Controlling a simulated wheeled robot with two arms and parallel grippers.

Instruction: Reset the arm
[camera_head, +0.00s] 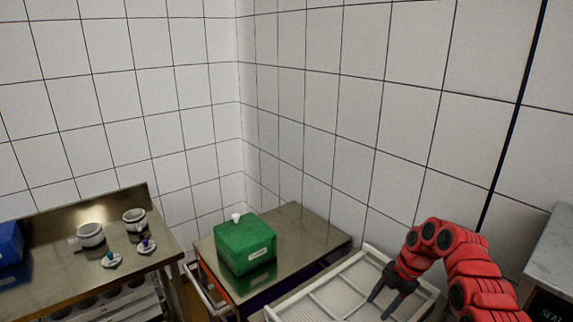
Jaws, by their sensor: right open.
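My right arm is red with black joints and comes in from the lower right. Its dark gripper (384,301) is open and empty, with its two fingers apart and pointing down. It hangs over a pale divided tray (350,285), and I cannot tell how high above it. My left gripper is out of view.
A green box (245,243) with a white knob stands on a metal cart (310,238). At left, a steel table (60,265) bears two white pots (90,235), (135,217), two small lids (111,260), (146,246) and a blue bin (10,244). Tiled walls close the back.

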